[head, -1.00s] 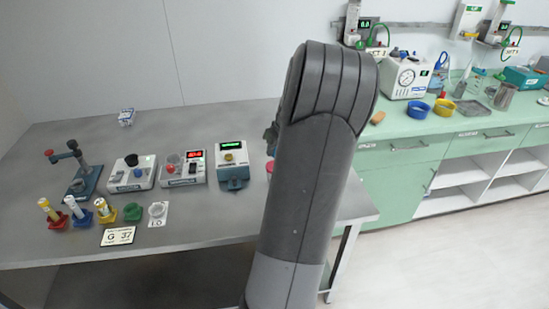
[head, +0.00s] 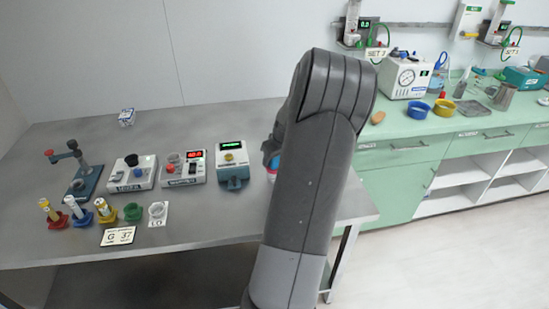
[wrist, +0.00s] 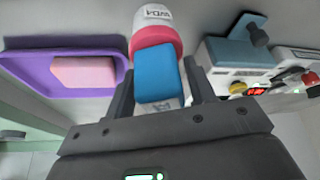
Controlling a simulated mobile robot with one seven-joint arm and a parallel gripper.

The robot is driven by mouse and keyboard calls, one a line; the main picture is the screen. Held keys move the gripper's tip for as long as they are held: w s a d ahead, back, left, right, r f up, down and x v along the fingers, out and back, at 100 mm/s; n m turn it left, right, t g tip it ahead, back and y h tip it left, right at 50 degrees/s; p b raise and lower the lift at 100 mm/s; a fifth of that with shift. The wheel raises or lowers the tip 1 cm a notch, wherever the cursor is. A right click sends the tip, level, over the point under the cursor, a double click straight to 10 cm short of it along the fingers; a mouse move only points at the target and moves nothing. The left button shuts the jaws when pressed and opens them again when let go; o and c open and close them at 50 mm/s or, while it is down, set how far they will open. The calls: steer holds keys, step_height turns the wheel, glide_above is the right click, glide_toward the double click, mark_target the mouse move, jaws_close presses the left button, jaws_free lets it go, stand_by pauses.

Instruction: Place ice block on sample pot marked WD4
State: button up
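A blue block, which I take as the ice block (wrist: 156,82), is between the two fingers of my gripper (wrist: 158,90) in the wrist view, and the fingers are shut on its sides. Just beyond it is a white sample pot (wrist: 155,18) with a pink-red band and a label that seems to read WD4, upside down in this view. The block overlaps the pot's band; I cannot tell whether they touch. In the head view the blue block (head: 266,147) shows just left of my arm, which hides most of the gripper and pot.
A purple tray (wrist: 25,72) with a pink block (wrist: 84,72) lies beside the pot. A teal-and-white device (head: 233,168) stands close on the other side. More devices (head: 184,168) and coloured holders (head: 133,212) stand left on the grey table (head: 215,120). The table's back is mostly clear.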

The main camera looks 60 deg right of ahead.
steer(key=shift+o, duration=1)
steer(key=shift+r, duration=0.2)
steer(key=v, duration=1.2)
